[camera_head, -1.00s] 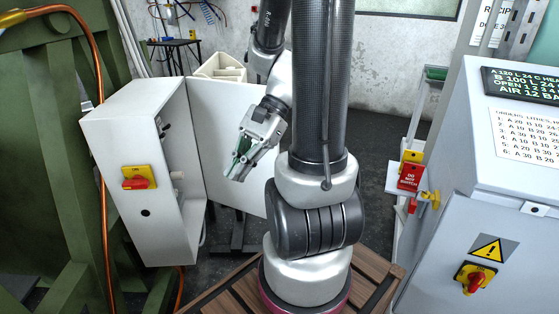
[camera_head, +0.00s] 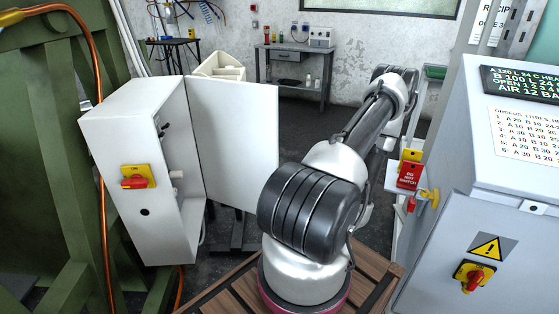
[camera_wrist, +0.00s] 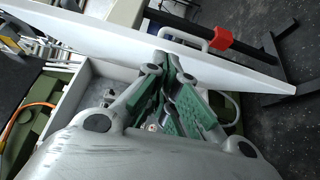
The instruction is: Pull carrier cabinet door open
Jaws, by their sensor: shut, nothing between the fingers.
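The white cabinet (camera_head: 130,190) stands at the left in the head view, with a red and yellow rotary switch on its side. Its flat door (camera_head: 232,140) stands wide open, swung out to the right. In the wrist view a white panel that looks like this door (camera_wrist: 110,45) runs across the upper part, above an open grey box interior (camera_wrist: 95,95). My gripper (camera_wrist: 168,65) is shut and empty, its green-padded fingers pointing at the panel's face. Whether the tips touch it I cannot tell. In the head view my gripper is out of sight.
A grey control cabinet (camera_head: 500,220) with a red switch stands at the right. Green machinery (camera_head: 45,170) with an orange hose (camera_head: 103,210) flanks the left. A workbench (camera_head: 293,65) stands at the back wall. Dark floor lies open behind the door.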

